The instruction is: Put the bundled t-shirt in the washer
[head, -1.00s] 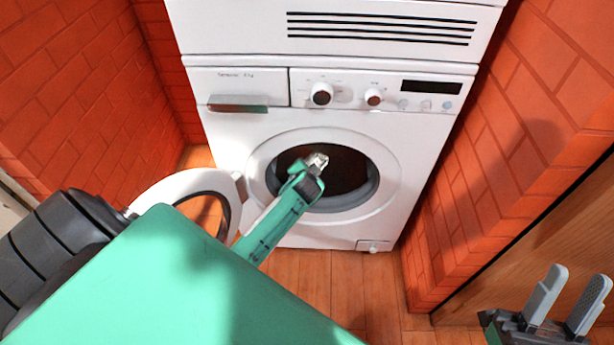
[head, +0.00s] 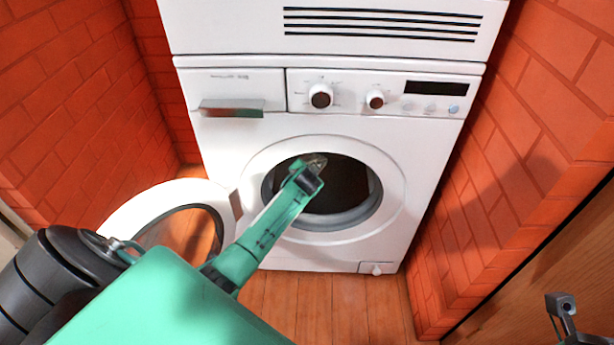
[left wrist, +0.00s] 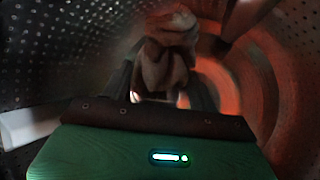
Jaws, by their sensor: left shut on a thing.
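The white washer (head: 225,140) stands ahead with its round door (head: 112,218) swung open to the left. Its dark drum opening (head: 345,190) faces me. My left gripper (left wrist: 165,95) is inside the perforated drum and shut on the bundled t-shirt (left wrist: 168,62), a crumpled, pale brownish bundle in dim light.
Red brick walls (head: 530,130) close in on both sides of the washer. A second white appliance (head: 230,25) sits on top. The wooden floor (head: 320,300) in front is clear. The open door is close beside my left arm.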

